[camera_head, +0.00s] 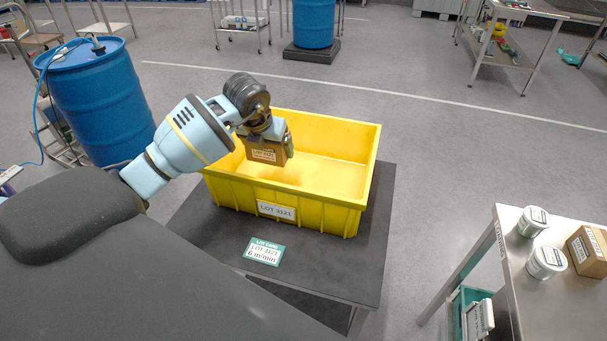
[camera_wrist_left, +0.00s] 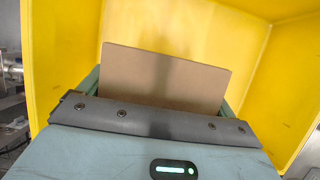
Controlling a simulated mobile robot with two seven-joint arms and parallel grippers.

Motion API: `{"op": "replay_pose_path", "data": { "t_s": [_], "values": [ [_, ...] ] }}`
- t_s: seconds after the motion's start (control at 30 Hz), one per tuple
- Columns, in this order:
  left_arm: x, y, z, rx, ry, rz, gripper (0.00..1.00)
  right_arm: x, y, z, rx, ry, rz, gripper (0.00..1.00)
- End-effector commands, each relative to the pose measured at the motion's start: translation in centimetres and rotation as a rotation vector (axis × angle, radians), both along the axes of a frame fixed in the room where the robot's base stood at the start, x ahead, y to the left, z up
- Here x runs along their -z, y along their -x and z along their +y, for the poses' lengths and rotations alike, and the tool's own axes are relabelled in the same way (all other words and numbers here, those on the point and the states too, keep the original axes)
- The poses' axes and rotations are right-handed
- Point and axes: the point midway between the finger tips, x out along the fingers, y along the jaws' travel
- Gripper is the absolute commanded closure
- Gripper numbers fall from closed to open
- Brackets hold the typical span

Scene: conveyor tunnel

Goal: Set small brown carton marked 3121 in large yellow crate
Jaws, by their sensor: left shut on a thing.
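The small brown carton (camera_head: 265,152) has a white label on its front, too small to read surely. My left gripper (camera_head: 282,140) is shut on it and holds it over the left part of the large yellow crate (camera_head: 340,217). The crate is open and its visible floor is bare; its front label reads LOT 3121. In the left wrist view the carton (camera_wrist_left: 165,78) stands between the fingers, with the crate's yellow walls (camera_wrist_left: 215,30) around it. Whether the carton touches the crate floor cannot be told. My right gripper is not in view.
The crate stands on a dark table (camera_head: 340,270) with a green and white card (camera_head: 264,251) in front of it. At the right, a metal table (camera_head: 555,295) holds two white tubs (camera_head: 546,260) and another brown carton (camera_head: 589,250). A blue barrel (camera_head: 100,105) stands at the left.

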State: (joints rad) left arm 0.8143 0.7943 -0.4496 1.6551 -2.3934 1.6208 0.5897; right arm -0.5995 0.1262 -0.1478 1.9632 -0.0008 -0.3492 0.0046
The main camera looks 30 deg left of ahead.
Motion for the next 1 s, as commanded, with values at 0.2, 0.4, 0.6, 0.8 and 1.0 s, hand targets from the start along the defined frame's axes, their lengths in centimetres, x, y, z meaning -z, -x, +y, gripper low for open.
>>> {"op": "replay_pose_path", "data": {
  "t_s": [0.2,0.4,0.6,0.8,1.0],
  "values": [
    [0.9,0.0,0.0,0.001,0.002,0.0,0.5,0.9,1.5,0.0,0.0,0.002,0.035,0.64],
    [4.3,0.0,0.0,0.0,0.002,-0.001,0.5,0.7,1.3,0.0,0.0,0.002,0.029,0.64],
    [6.1,-0.1,0.0,0.002,0.001,-0.003,0.5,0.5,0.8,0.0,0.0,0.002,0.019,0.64],
    [6.4,-0.1,0.0,0.002,0.001,-0.003,0.5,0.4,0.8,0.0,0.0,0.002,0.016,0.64],
    [8.7,0.0,-0.1,0.001,0.002,-0.003,0.5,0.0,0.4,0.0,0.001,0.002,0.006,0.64]
  ]
}}
